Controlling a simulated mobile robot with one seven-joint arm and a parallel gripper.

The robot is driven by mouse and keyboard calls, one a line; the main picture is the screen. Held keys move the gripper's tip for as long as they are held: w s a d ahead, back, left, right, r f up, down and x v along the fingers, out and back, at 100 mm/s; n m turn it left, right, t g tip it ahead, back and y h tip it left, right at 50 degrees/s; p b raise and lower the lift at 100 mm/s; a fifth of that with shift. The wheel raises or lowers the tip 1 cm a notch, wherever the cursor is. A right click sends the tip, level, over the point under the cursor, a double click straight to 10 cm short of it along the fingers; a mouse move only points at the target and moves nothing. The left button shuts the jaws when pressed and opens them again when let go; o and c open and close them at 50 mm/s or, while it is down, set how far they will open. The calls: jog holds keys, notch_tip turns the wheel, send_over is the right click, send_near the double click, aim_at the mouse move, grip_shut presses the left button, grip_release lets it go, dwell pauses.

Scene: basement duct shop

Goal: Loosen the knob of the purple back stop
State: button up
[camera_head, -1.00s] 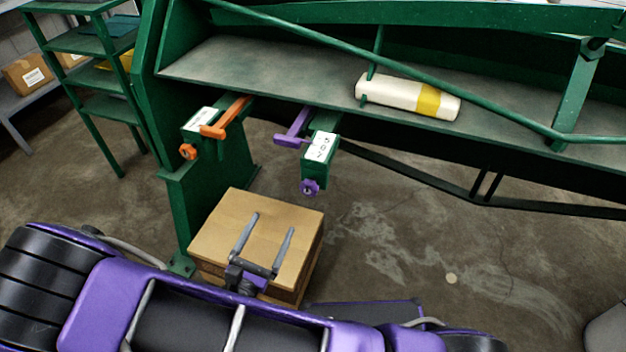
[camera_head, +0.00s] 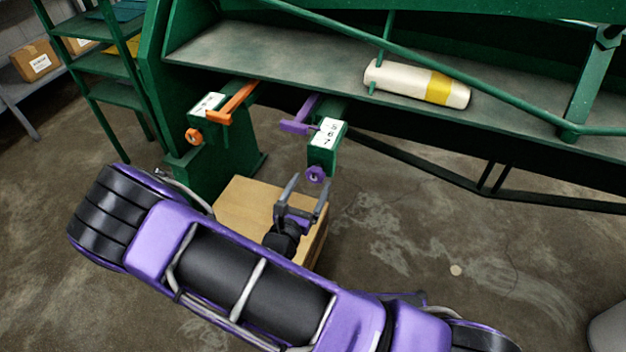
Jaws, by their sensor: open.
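The purple back stop (camera_head: 300,120) is a purple bar on a green arm with a white label, at the front edge of the green machine. Its purple knob (camera_head: 317,174) sits on the front end of that arm, below the label. My gripper (camera_head: 307,184) is open and empty, with its two grey fingers pointing up the picture toward the knob. In the picture the fingertips lie close to the knob, one on each side and slightly below it. I cannot tell whether they touch it or how far apart they are in depth.
An orange back stop (camera_head: 232,103) with an orange knob (camera_head: 194,136) stands to the left. A white and yellow cylinder (camera_head: 415,84) lies on the green bed (camera_head: 300,70). The floor at right is mostly clear.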

jog(key=shift+x, duration=1.35)
jog(key=c, duration=1.4)
